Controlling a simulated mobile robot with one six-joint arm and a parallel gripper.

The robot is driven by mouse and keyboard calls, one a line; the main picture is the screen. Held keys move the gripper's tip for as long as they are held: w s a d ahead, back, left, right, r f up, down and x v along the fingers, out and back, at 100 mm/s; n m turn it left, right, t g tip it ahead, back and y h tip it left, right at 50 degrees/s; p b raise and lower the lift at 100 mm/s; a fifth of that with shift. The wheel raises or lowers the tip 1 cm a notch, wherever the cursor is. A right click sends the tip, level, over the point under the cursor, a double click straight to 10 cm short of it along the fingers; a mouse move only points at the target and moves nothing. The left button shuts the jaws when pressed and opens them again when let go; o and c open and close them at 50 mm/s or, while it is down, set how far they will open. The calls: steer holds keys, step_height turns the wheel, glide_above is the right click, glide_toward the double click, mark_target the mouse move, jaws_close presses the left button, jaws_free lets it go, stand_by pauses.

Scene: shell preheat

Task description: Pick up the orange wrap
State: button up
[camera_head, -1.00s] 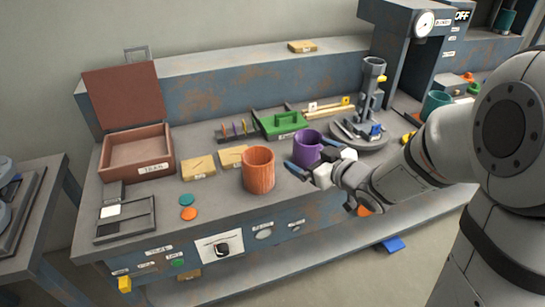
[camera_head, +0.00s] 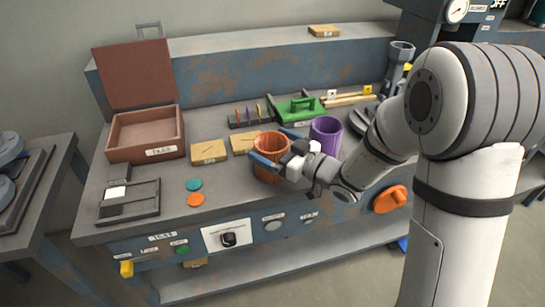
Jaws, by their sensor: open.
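The orange wrap (camera_head: 271,170), an open-topped upright cylinder, stands on the workbench near its front edge. My gripper (camera_head: 277,147) is open at its upper part, coming from the right. One blue-tipped finger lies across the near side of the wrap; the other shows beyond its rim at the back right. The right side of the wrap is partly hidden by the gripper. I cannot tell whether the fingers touch it.
A purple cylinder (camera_head: 326,137) stands close behind my gripper on the right. Tan blocks (camera_head: 209,152) lie left of the wrap, with an open red-brown box (camera_head: 147,155) further left. Teal and orange discs (camera_head: 195,200) lie in front. A green tool (camera_head: 300,109) is behind.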

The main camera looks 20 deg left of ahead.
steer(key=shift+w+a, duration=0.1)
steer(key=shift+a, duration=0.2)
steer(key=shift+c, duration=0.4)
steer(key=c, duration=0.9)
steer(key=shift+r, duration=0.15)
